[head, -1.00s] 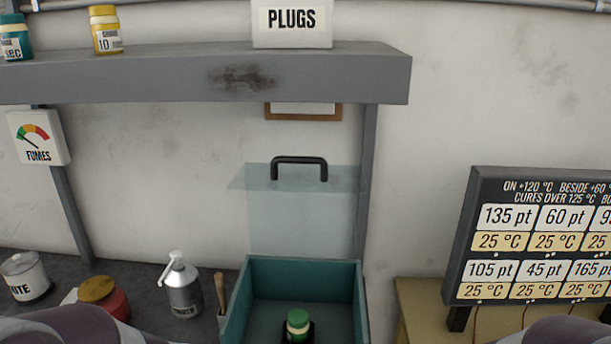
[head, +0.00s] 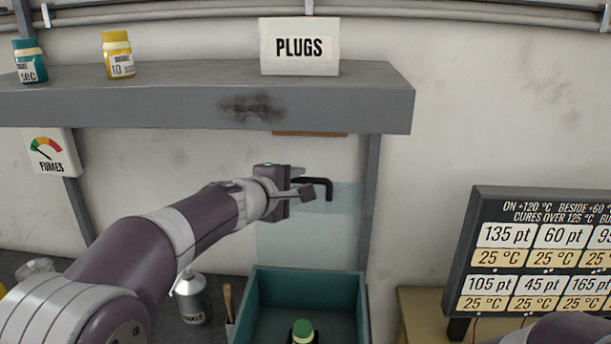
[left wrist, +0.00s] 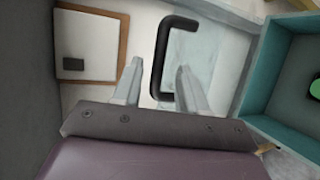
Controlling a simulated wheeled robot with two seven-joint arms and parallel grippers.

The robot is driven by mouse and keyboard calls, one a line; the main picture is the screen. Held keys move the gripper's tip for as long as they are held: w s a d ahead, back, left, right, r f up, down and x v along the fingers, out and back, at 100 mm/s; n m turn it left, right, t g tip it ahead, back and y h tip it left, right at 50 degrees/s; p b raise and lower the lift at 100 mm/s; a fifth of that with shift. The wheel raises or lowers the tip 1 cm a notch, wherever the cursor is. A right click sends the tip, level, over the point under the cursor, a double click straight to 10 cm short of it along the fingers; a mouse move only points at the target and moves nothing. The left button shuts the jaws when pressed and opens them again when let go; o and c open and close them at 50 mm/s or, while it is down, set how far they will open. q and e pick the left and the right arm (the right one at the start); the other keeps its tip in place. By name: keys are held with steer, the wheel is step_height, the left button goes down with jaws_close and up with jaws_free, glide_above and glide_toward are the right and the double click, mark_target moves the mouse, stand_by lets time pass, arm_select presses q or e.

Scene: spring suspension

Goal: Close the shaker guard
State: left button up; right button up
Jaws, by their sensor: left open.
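The shaker guard (head: 340,225) is a clear, bluish panel standing raised at the back of the teal box (head: 259,305). Its black handle (head: 326,182) is at the top, partly hidden by my left gripper (head: 306,193) in the head view. In the left wrist view, the open fingers of that gripper (left wrist: 160,68) are on either side of the long bar of the handle (left wrist: 159,60). I cannot tell whether they touch it. A green-capped bottle (head: 302,330) stands inside the box. My right gripper is out of view.
A grey shelf (head: 180,108) with a PLUGS box (head: 299,47) and two jars is above the handle. A pump bottle (head: 193,300) and a wooden-handled tool (head: 228,303) stand left of the teal box. A temperature board (head: 545,250) is at the right.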

mark_target(304, 183)
arm_select(q)
steer(key=p+x, duration=0.1)
steer(key=x, duration=0.3)
steer(key=shift+w, duration=0.15)
steer(key=shift+w+d+f, duration=0.1)
steer(key=shift+w+d, duration=0.1)
steer(key=shift+w, duration=0.05)
jaws_close()
steer(key=shift+f, duration=0.1)
